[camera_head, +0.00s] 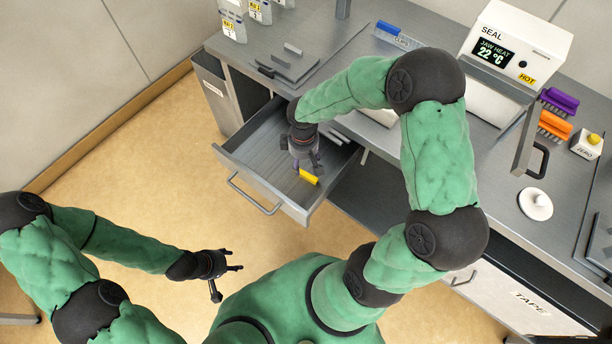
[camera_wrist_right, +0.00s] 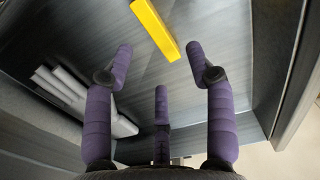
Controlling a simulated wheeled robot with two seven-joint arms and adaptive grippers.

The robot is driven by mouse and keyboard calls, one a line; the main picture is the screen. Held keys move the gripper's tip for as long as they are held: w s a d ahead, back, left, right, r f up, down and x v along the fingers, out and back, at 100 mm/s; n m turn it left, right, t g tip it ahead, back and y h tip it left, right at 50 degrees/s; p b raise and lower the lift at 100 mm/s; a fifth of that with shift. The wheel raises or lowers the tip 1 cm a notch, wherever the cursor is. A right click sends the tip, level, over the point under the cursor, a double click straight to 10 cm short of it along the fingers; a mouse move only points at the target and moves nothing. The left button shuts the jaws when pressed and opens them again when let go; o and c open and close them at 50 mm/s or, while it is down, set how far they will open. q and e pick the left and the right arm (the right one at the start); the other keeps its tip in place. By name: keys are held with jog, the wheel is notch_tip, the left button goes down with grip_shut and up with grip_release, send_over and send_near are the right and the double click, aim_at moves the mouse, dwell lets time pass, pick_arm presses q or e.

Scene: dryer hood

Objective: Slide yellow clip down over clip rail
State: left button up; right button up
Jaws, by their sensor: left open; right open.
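The yellow clip (camera_head: 309,176) lies in the open drawer (camera_head: 222,158), near its front right. In the right wrist view the yellow clip (camera_wrist_right: 155,28) is a bar at the top middle, just beyond the fingertips. My right gripper (camera_head: 304,170) points down over the drawer, close to the clip. In the right wrist view its purple fingers (camera_wrist_right: 158,52) are spread, with nothing held between them. My left gripper (camera_head: 232,269) is open and empty over the floor at lower left. A blue clip sits on a light labelled strip (camera_head: 402,40) at the back; I cannot tell if this is the clip rail.
White rods (camera_wrist_right: 75,95) lie in the drawer beside the gripper. The drawer walls surround the clip. Purple (camera_head: 560,100) and orange (camera_head: 555,122) clips, a sealer (camera_head: 515,45) and a white disc (camera_head: 536,204) stand on the counter.

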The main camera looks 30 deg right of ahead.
aim_at(304, 172)
jog(key=shift+f+b, duration=1.3)
jog(key=shift+f, duration=1.45)
jog(key=shift+r, duration=0.1)
jog(key=c, duration=0.9)
